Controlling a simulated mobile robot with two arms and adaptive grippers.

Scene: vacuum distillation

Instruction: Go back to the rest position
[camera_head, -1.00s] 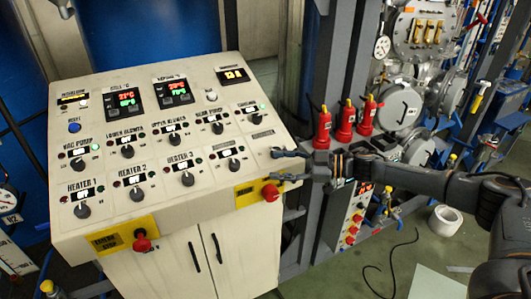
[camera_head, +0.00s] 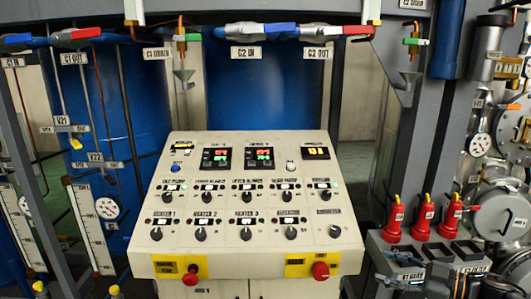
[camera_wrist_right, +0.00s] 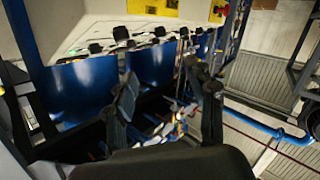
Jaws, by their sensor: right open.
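My right gripper (camera_wrist_right: 160,75) shows large in the right wrist view, its two dark fingers spread with nothing between them. In the head view it is low at the right (camera_head: 396,281), small and partly lost against dark parts. It is apart from the sloped white control panel (camera_head: 250,262), to the right of its front corner. The panel carries several black knobs, lit displays and two red buttons on yellow plates, (camera_head: 190,275) and (camera_head: 320,271). My left gripper is not in view.
Three red bottle-like items (camera_head: 423,218) stand on a grey rack right of the panel. Steel vessels and flanges (camera_head: 500,215) crowd the right side. Blue tanks (camera_head: 262,85) and a pipe with blue and red valve handles (camera_head: 285,30) are behind the panel.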

